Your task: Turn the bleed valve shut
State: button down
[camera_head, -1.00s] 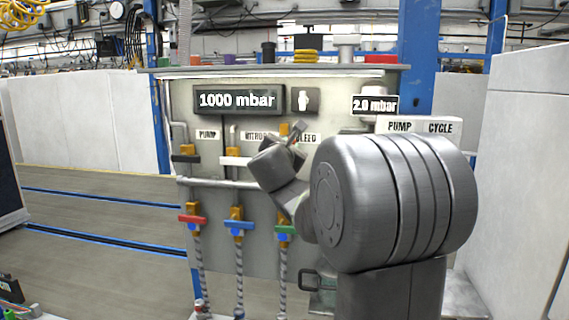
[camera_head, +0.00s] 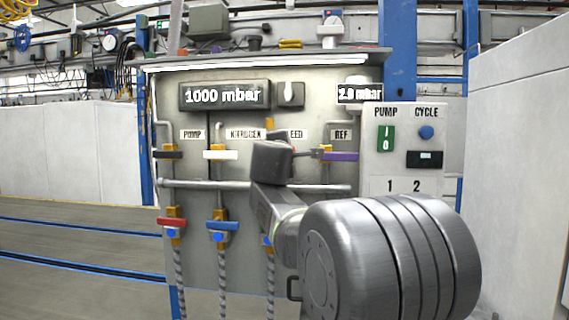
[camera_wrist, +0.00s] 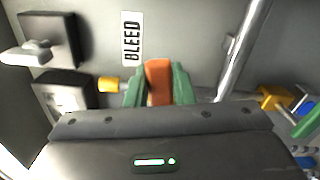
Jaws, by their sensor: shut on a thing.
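The bleed valve's orange handle (camera_wrist: 158,73) shows in the wrist view below the sideways BLEED label (camera_wrist: 132,38), with its brass-coloured body (camera_wrist: 108,84) to the left. My gripper (camera_wrist: 158,94) has its green fingers on both sides of the handle and is shut on it. In the head view my gripper (camera_head: 272,160) is up against the panel and hides the handle and part of the BLEED label. Only a brass-coloured bit (camera_head: 270,123) of the valve shows above it. The handle's exact angle on the panel is hard to tell.
The purple-handled REF valve (camera_head: 340,156) is close on the right, the white-handled valve (camera_head: 220,154) on the left. A horizontal pipe (camera_head: 205,184) crosses the panel. Red (camera_head: 172,222) and blue (camera_head: 222,225) handles sit lower. The pump/cycle box (camera_head: 404,150) is at the right.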

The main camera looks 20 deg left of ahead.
jog(key=shift+f+m+b, duration=0.7)
jog(key=shift+m+b, duration=0.3)
jog(key=shift+b, duration=0.1)
jog(key=shift+d, duration=0.1)
jog(key=c, duration=1.2)
grip_release()
jog(key=shift+c, duration=0.2)
jog(key=shift+s+r, duration=0.1)
jog(key=v, duration=1.3)
jog(key=shift+s+b, duration=0.3)
jog(key=shift+b, duration=0.1)
jog(key=x, duration=1.4)
jog(key=shift+d+p, duration=0.1)
jog(key=shift+p, duration=0.25)
jog(key=shift+s, duration=0.15)
